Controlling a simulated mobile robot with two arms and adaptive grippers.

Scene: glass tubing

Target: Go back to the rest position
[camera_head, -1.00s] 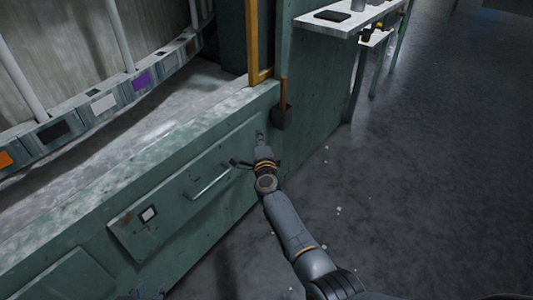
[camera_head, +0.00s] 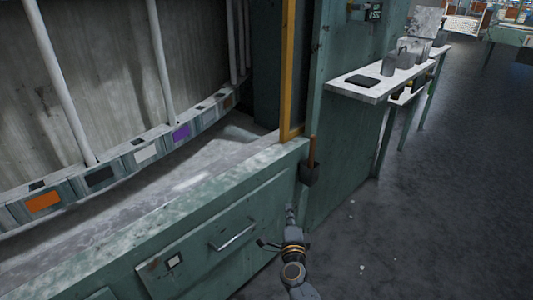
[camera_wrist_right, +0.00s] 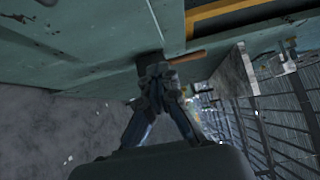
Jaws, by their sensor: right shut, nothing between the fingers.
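My right gripper (camera_head: 291,218) is in front of the green cabinet, near the right end of its drawer front. In the right wrist view my right gripper (camera_wrist_right: 158,82) has its fingers together, with nothing held between them. A dark holder (camera_head: 310,174) with a brown wooden handle (camera_head: 312,149) hangs on the cabinet corner above and right of the gripper. The handle also shows in the right wrist view (camera_wrist_right: 188,56), beyond the fingertips. My left gripper is not in view.
The green cabinet (camera_head: 215,222) has a metal drawer handle (camera_head: 234,236). A row of coloured labels, one orange (camera_head: 44,201) and one purple (camera_head: 181,132), runs along the back. A white shelf (camera_head: 366,96) holds grey containers (camera_head: 404,54). Dark floor (camera_head: 440,190) at right is open.

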